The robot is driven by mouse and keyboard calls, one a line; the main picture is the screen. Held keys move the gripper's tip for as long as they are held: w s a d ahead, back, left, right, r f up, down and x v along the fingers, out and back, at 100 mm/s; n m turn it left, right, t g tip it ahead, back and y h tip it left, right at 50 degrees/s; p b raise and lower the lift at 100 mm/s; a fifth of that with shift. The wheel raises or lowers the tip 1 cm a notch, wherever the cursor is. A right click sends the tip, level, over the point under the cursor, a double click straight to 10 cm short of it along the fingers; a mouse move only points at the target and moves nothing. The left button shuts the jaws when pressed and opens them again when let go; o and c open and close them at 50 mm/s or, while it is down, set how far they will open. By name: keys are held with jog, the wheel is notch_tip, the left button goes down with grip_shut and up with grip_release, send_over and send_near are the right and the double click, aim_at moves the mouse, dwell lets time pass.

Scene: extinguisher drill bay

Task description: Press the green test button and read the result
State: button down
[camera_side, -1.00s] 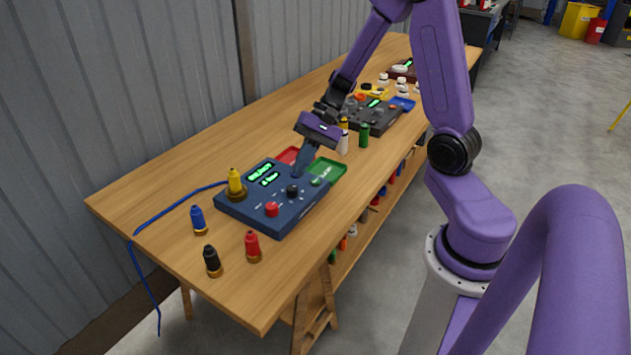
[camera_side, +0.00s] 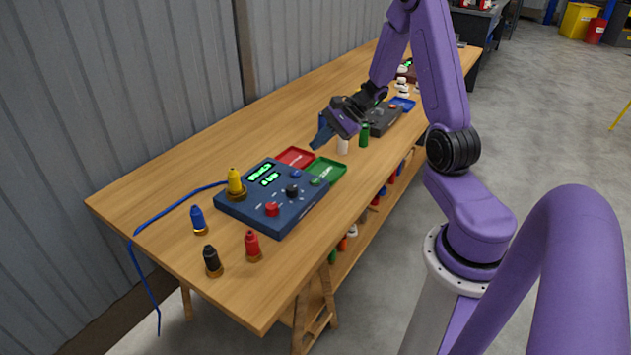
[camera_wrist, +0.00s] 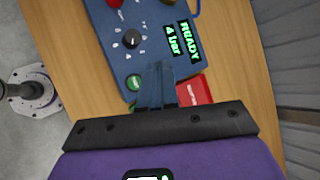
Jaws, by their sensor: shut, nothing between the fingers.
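The blue test box (camera_side: 250,211) lies on the table, with a black knob (camera_side: 292,190), a red knob (camera_side: 272,209), a blue button (camera_side: 297,174) and a green button (camera_side: 316,182). In the wrist view the green button (camera_wrist: 134,82) is clear, just left of my fingertips. The lit display (camera_wrist: 184,38) reads READY; the line below ends in "bar", its first sign unclear. My gripper (camera_side: 318,143) is shut and empty, raised above the table beyond the box and apart from it. In the wrist view my fingers (camera_wrist: 157,85) hide part of the panel's edge.
Red (camera_side: 296,157) and green (camera_side: 328,171) trays adjoin the box's far side. Yellow (camera_side: 235,184), blue (camera_side: 199,220), black (camera_side: 212,261) and red (camera_side: 253,245) plugs stand around its near side. White and green (camera_side: 364,135) cylinders stand near my gripper.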

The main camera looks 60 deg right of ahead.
aim_at(319, 181)
jog(key=shift+f, duration=0.1)
jog(key=shift+f, duration=4.35)
jog(key=shift+f, duration=0.1)
jog(key=shift+f, duration=0.3)
jog(key=shift+f, duration=0.45)
jog(key=shift+r, duration=0.9)
